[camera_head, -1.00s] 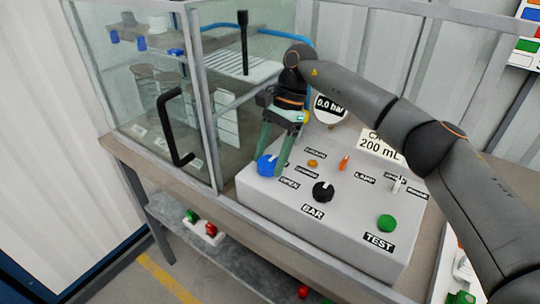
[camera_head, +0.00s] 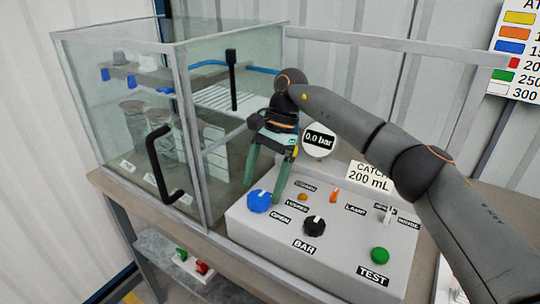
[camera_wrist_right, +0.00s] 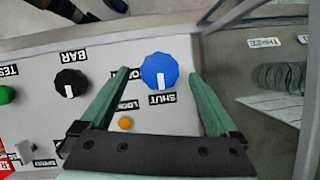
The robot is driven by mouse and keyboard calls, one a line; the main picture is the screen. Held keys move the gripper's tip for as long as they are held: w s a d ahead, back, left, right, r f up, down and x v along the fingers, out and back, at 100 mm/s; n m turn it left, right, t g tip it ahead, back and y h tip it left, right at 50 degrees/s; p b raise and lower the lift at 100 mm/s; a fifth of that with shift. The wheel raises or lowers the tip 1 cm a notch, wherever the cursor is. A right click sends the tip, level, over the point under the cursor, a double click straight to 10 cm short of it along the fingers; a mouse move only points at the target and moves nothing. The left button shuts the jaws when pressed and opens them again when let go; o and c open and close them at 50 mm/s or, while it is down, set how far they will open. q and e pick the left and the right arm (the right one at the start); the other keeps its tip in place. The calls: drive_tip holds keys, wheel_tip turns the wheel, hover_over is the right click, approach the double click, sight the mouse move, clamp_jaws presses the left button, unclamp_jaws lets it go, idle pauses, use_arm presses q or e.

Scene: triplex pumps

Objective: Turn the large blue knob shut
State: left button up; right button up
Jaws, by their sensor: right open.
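The large blue knob (camera_head: 259,201) sits at the left end of the light grey control panel (camera_head: 330,262). It also shows in the right wrist view (camera_wrist_right: 159,72), where its white mark points toward a label reading SHUT upside down. In the head view the label beside it is small and looks like OPEN. My right gripper (camera_head: 262,191) is open, with green fingers just above and behind the knob. In the wrist view the fingertips (camera_wrist_right: 160,74) lie on either side of the knob, with gaps showing. My left gripper is not in view.
A black BAR knob (camera_head: 314,225), orange button (camera_head: 303,197), orange LAMP switch (camera_head: 334,196) and green TEST button (camera_head: 380,255) share the panel. A glass cabinet (camera_head: 130,110) with a black handle (camera_head: 160,165) stands close on the left. A gauge (camera_head: 319,140) reads 0.0 bar.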

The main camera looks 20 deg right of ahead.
use_arm(q)
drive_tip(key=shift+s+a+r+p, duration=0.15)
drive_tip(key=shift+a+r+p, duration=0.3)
drive_tip(key=shift+p, duration=0.3)
use_arm(e)
drive_tip(key=v, duration=1)
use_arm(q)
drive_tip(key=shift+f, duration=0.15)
